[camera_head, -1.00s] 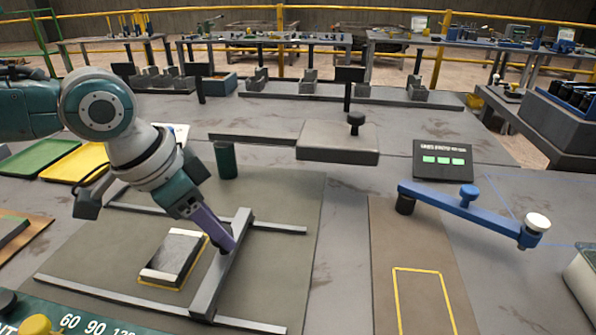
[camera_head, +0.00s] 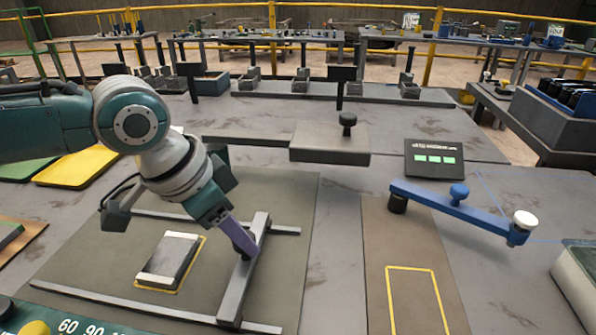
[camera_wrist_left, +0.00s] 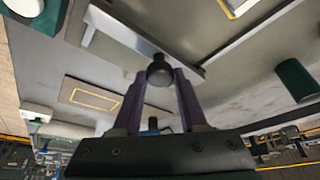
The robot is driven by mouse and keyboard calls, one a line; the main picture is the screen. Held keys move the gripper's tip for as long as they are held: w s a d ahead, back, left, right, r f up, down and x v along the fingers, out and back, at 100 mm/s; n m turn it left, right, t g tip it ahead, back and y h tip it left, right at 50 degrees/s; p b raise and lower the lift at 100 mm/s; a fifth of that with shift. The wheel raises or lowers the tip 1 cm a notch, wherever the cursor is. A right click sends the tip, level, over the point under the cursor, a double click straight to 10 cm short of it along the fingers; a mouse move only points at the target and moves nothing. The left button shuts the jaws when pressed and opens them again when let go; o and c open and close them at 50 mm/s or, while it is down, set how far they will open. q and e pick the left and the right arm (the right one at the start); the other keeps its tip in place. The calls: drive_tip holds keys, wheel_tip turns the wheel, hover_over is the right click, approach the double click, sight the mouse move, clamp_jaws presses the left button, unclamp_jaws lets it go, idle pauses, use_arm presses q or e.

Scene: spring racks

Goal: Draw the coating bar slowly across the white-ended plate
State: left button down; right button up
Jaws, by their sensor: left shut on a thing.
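The white-ended plate (camera_head: 169,260) lies flat inside a yellow outline on a dark mat (camera_head: 75,262), its middle grey. The grey coating bar (camera_head: 236,297) lies across two parallel rails, to the right of the plate with a gap between them. My left gripper (camera_head: 248,250) has purple fingers and is shut at the bar's middle. In the left wrist view, its fingers hold the bar's dark round knob (camera_wrist_left: 159,72). The head view hides the knob behind the fingers. My right gripper is in neither view.
The rails (camera_head: 130,306) run on a little past the bar to the right. A blue arm with a white knob (camera_head: 460,208) and a yellow-outlined board (camera_head: 412,300) stand further right. A grey block (camera_head: 330,145) and a display (camera_head: 434,159) are behind.

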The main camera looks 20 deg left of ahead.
use_arm(q)
drive_tip(key=shift+d, duration=0.35)
drive_tip(key=shift+c, duration=2.3)
unclamp_jaws()
drive_tip(key=shift+p+v, duration=0.6)
drive_tip(key=shift+v, duration=1.85)
wheel_tip(320, 180, up, 5)
hover_over(236, 266)
drive_tip(key=s+a, duration=0.1)
drive_tip(key=s, duration=0.1)
drive_tip(key=shift+w+f+p, duration=0.2)
drive_tip(key=shift+p, duration=0.15)
